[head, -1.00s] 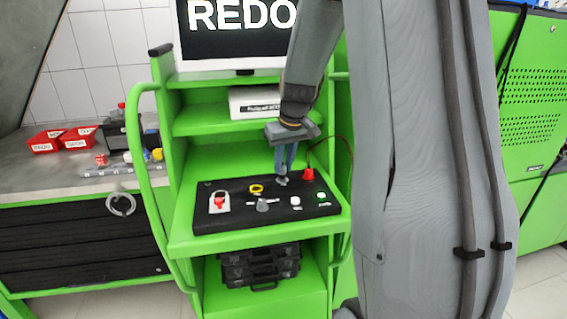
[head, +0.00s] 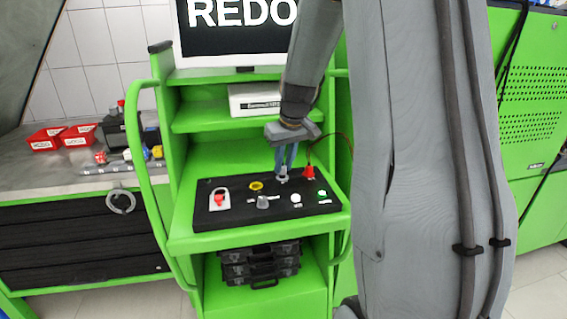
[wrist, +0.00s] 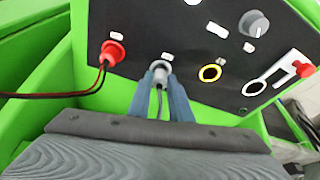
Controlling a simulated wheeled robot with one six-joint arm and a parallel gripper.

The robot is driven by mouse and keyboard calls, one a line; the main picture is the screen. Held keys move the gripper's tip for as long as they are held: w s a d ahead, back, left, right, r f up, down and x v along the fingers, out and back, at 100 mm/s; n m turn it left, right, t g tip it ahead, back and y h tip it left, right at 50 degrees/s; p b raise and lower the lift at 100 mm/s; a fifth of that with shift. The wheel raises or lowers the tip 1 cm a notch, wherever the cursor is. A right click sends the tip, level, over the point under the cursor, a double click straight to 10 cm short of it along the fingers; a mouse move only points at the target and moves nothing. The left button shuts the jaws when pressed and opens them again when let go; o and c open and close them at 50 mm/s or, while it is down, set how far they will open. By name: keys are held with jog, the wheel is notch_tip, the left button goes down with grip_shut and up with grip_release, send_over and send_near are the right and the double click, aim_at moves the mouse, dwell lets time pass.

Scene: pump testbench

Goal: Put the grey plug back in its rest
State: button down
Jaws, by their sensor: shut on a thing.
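The grey plug (wrist: 160,72) is between the blue fingertips of my gripper (wrist: 160,88), which is shut on it. A grey cable runs back from it between the fingers. In the head view my gripper (head: 285,168) points down at the back right of the black panel (head: 228,207), and the grey plug (head: 282,177) shows at its tips. The plug is at or very close to the panel face. I cannot tell whether it is seated, and any rest under it is hidden.
A red plug (wrist: 115,52) with red and black cables sits beside the grey plug. A yellow ring (wrist: 209,73), a grey knob (wrist: 253,22) and a red switch (wrist: 303,68) are on the panel. Green cabinet rails (head: 148,190) flank it.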

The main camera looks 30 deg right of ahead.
jog(key=shift+f+b, duration=0.3)
jog(key=shift+f, duration=0.3)
jog(key=c, duration=1.1)
grip_release()
jog(key=shift+r, duration=0.15)
jog(key=shift+r+p, duration=3)
jog(key=shift+r, duration=0.9)
